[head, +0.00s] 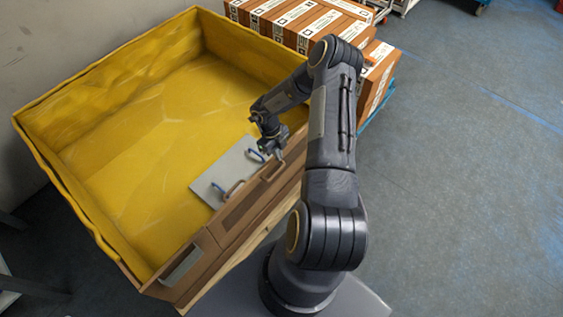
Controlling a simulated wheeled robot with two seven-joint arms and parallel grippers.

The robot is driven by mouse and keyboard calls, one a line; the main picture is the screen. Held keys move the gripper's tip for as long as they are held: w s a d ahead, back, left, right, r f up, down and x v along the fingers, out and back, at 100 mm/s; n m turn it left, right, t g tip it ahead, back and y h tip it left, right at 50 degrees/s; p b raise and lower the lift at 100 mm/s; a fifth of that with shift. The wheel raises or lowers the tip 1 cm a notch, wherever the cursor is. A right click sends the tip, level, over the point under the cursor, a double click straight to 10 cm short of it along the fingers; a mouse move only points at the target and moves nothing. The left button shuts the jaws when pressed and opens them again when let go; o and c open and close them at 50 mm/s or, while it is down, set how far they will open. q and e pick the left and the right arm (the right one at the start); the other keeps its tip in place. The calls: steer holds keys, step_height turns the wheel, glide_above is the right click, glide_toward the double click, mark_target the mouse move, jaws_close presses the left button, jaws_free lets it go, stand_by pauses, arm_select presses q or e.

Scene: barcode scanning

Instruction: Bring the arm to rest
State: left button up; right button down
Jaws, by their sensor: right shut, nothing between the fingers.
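My right arm rises from the lower middle, and its forearm reaches left over the front edge of a large yellow bin. My right gripper (280,157) is small in view, shut and empty, pointing down near the bin's brown front wall. Whether its tips touch anything there cannot be told. My left gripper is not in view.
The yellow-lined bin (80,62) holds a flat grey plate (212,186) with blue and brown handle-like loops near its front wall. Brown boxes with white labels (381,84) stand behind and to the right. Grey floor (460,190) at right is clear.

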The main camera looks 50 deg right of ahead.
steer(key=shift+s+d+r, duration=0.1)
steer(key=shift+s+r, duration=0.05)
steer(key=shift+r, duration=0.35)
steer(key=shift+s+r, duration=0.15)
steer(key=shift+r, duration=0.35)
steer(key=w+d+r+n+t+h, duration=0.1)
steer(key=w+r+n+t+h, duration=0.15)
steer(key=w+r, duration=0.4)
steer(key=w+d+r+n+t+h, duration=0.1)
steer(key=w+d+r+n+t, duration=0.2)
steer(key=r, duration=0.6)
steer(key=w+a+r+n+t+y, duration=0.15)
steer(key=a+r+n+t, duration=0.4)
steer(key=r, duration=0.55)
steer(key=w+a+r+n+t+y, duration=0.1)
steer(key=a+r+n+t+y, duration=0.15)
steer(key=a+r+n, duration=0.5)
steer(key=s+a+r+n+y+p, duration=0.1)
steer(key=s+a+r+n+y, duration=0.3)
steer(key=s+a+r, duration=0.45)
steer(key=s+a+f+n+g, duration=0.2)
steer(key=s+n, duration=0.3)
steer(key=s, duration=0.5)
steer(key=s+a+f+n+g, duration=0.3)
steer(key=s+f+n, duration=0.1)
steer(key=s, duration=0.5)
steer(key=shift+s+n, duration=0.35)
steer(key=shift+n, duration=0.5)
